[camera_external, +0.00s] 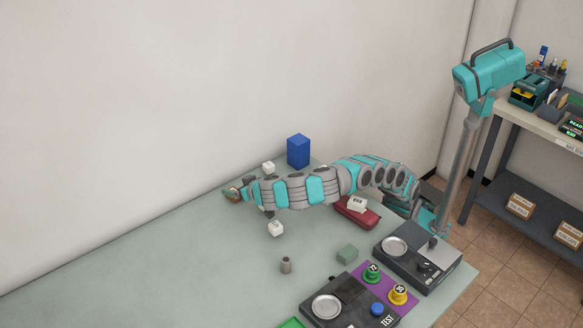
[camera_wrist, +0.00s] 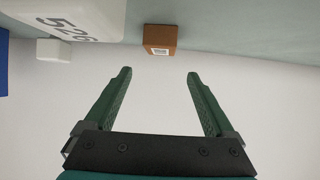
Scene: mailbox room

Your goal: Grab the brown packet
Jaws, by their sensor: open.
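The brown packet (camera_wrist: 160,40) is a small box with a white printed label, at the top middle of the wrist view. It lies just beyond my gripper (camera_wrist: 158,73), roughly in line with the gap between the two green fingers. The fingers are spread apart with nothing between them. In the external view my gripper (camera_external: 240,192) is at the far end of the outstretched arm, over the table near the wall. The packet is hard to make out there, small and partly hidden by the gripper.
A white block marked 526 (camera_wrist: 75,18) is at upper left in the wrist view. A blue box (camera_external: 298,151) stands by the wall. White cubes (camera_external: 268,167) (camera_external: 276,228) flank the arm. A red holder (camera_external: 356,214) sits below the arm. The table's left side is clear.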

